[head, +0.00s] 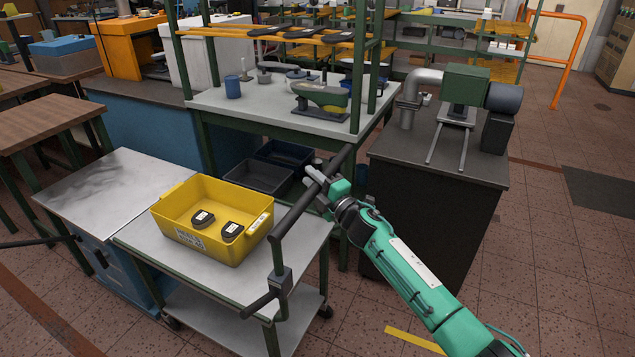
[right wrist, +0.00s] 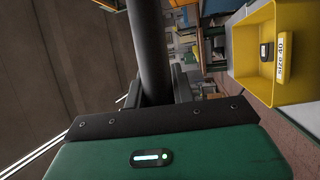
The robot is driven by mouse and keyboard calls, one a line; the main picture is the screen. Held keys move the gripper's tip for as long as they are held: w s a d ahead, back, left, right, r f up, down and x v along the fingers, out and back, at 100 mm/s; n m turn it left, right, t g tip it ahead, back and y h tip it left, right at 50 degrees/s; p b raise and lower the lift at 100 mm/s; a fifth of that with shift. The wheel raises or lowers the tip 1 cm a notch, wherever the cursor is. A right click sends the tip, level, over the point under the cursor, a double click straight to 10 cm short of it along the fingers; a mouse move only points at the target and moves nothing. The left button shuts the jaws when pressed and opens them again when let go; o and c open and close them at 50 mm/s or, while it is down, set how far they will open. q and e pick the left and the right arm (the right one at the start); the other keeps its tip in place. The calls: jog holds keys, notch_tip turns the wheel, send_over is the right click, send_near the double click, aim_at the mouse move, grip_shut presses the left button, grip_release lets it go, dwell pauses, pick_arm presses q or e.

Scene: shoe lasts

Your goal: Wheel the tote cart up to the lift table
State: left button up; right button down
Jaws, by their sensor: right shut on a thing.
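The tote cart (head: 285,275) has a light grey top, green legs, a lower shelf and casters. A yellow tote (head: 176,230) stands on it with two dark heel-shaped pieces inside; the tote also shows in the right wrist view (right wrist: 245,62). My right gripper (head: 321,181) is shut on the cart's dark handle bar (head: 298,212), and the bar runs up between the jaws in the right wrist view (right wrist: 149,50). A blue-bodied table with a metal top (head: 110,185), possibly the lift table, stands left of the cart, its edge close to the cart's; I cannot tell whether they touch. My left gripper is out of view.
A green-framed workbench (head: 265,108) with a shelf stands behind the cart, grey bins (head: 258,176) under it. A dark cabinet with a machine (head: 440,145) stands to the right. Tiled floor is clear at the lower right. A wooden table (head: 45,115) is at the left.

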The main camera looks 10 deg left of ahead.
jog(key=shift+s+a+r, duration=0.15)
jog(key=shift+a+r, duration=0.05)
jog(key=shift+a, duration=0.15)
jog(key=c, duration=1.2)
grip_release()
jog(key=shift+a, duration=0.1)
jog(key=shift+o, duration=0.2)
